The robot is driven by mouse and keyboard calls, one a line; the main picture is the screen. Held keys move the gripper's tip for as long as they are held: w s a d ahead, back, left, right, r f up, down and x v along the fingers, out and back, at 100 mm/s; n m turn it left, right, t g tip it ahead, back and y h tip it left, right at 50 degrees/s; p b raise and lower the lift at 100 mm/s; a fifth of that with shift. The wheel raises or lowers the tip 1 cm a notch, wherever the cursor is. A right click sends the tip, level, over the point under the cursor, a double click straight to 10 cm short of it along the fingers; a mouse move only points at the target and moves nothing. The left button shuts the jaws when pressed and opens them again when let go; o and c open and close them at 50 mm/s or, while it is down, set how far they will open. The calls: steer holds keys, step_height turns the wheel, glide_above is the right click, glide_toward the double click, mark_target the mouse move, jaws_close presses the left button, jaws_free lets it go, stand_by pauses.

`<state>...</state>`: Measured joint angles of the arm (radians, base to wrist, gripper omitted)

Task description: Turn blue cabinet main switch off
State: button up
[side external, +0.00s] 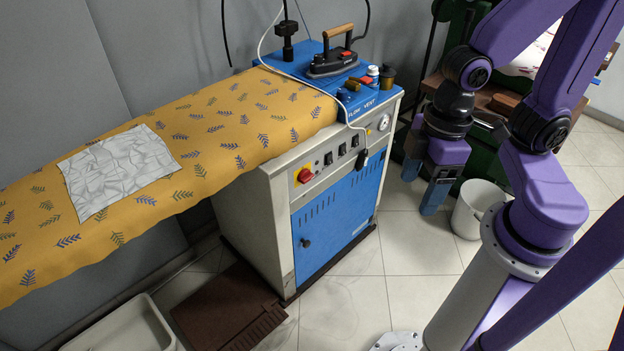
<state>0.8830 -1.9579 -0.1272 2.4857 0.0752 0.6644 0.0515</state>
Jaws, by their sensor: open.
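The blue cabinet (336,216) is a cream-coloured steam unit with a blue front door, under the right end of the ironing board. Its main switch looks like the red rotary knob on a yellow plate (304,175), at the left of the front panel. The knob's exact position is too small to read. Several small black switches (342,150) sit in a row to its right. My gripper (424,196) hangs fingers down to the right of the cabinet, apart from it. It is open, and nothing shows between the fingers.
An ironing board with a yellow leaf-patterned cover (222,128) bears a crumpled grey cloth (118,168). An iron (333,60) and small bottles stand on the blue top. A white cable hangs across the front panel. A white bucket (474,208) stands behind my arm.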

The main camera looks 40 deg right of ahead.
steer(key=w+a+f+m+t+y, duration=0.1)
steer(key=w+a+f+m+y, duration=0.1)
steer(key=w+a+f+m, duration=0.35)
steer(key=m+t+h, duration=0.3)
steer(key=m+t, duration=0.3)
steer(key=t, duration=0.6)
glide_toward(308, 177)
steer(key=shift+n, duration=0.25)
steer(key=x, duration=0.7)
steer(key=shift+w+a+f, duration=0.1)
steer(key=shift+w+f, duration=0.05)
steer(key=shift+f, duration=0.05)
steer(key=c, duration=1)
